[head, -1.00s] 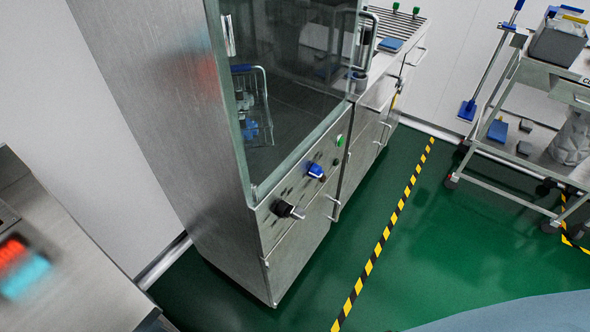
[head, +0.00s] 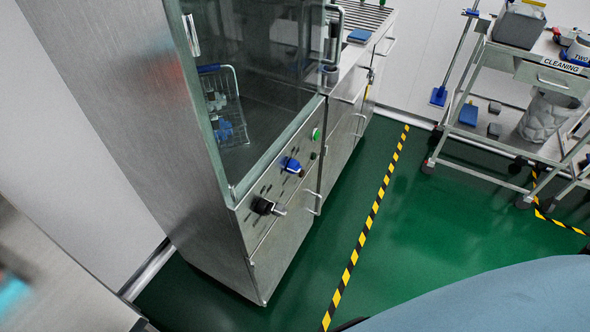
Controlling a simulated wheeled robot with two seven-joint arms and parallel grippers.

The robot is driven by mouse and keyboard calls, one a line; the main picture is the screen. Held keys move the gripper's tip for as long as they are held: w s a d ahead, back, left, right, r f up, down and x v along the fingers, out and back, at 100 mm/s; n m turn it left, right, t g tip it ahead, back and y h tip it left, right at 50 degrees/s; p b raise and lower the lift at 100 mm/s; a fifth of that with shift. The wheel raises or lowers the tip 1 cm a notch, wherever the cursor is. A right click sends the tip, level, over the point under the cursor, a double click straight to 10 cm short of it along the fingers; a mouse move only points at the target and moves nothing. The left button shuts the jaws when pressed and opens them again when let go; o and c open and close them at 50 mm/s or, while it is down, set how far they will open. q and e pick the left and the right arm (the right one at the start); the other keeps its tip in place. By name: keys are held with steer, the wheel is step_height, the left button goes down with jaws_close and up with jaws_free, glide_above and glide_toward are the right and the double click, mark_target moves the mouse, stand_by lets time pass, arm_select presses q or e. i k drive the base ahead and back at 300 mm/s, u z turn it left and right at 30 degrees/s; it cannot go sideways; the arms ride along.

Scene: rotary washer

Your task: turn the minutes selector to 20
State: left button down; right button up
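The washer (head: 150,130) is a tall steel cabinet with a glass door, left of centre in the head view. Its front panel below the glass carries a black knob (head: 264,206) with a light pointer and a blue knob (head: 291,166). A green button (head: 316,134) and a small dark round part sit farther along the panel. The markings around the knobs are too small to read, so I cannot tell which knob is the minutes selector or its setting. Neither of my grippers is in view.
A steel counter (head: 50,270) is at lower left. A steel cart (head: 500,165) marked "CLEANING" stands at right. Yellow-black floor tape (head: 366,230) runs beside the washer, with clear green floor (head: 430,220) around it. A blue pad (head: 359,36) lies on the worktop behind.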

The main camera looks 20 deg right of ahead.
mark_target(294, 167)
steer(key=u, duration=2.2)
steer(key=k, duration=1.15)
steer(key=z, duration=1.65)
steer(key=i, duration=0.5)
steer(key=u, duration=0.05)
